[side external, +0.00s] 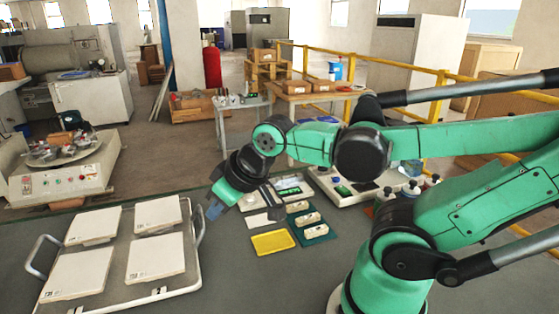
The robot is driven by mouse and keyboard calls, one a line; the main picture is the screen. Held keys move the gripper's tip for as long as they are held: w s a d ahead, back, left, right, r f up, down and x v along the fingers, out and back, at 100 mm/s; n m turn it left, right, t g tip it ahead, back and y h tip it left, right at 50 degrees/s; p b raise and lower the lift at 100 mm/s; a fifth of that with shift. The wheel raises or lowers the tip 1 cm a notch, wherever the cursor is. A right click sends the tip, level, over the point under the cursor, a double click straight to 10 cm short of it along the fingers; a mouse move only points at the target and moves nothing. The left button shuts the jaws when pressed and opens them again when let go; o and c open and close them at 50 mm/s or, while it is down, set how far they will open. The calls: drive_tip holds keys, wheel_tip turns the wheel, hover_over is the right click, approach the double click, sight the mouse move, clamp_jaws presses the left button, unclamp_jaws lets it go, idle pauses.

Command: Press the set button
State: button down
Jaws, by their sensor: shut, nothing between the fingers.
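My gripper (215,210) hangs at the end of my green arm, left of the bench instruments and above the back right corner of the tile tray. Its fingers are small and bluish and are shut on nothing. No button labelled "set" can be read. A small instrument with a lit green display (289,190) stands right of my gripper, partly hidden by my wrist. A white instrument (345,188) with a dark plate and green parts lies farther right, partly behind my arm. Any buttons on these two are too small to tell apart.
A metal-framed tray (190,275) with several pale tiles lies at front left. A yellow tray (272,243) and a green mat (322,239) with small pale blocks lie in front of the instruments. Bottles (411,189) stand at right. A machine with panel buttons (62,182) stands far left.

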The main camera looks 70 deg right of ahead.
idle(0.4)
drive_tip(key=m+t+h, duration=0.1)
drive_tip(key=m+t, duration=0.1)
drive_tip(key=m, duration=0.9)
hover_over(252, 199)
drive_tip(key=f, duration=0.1)
drive_tip(key=shift+d, duration=0.1)
drive_tip(key=shift+f, duration=0.15)
drive_tip(key=shift+f, duration=4.3)
drive_tip(key=shift+f, duration=0.4)
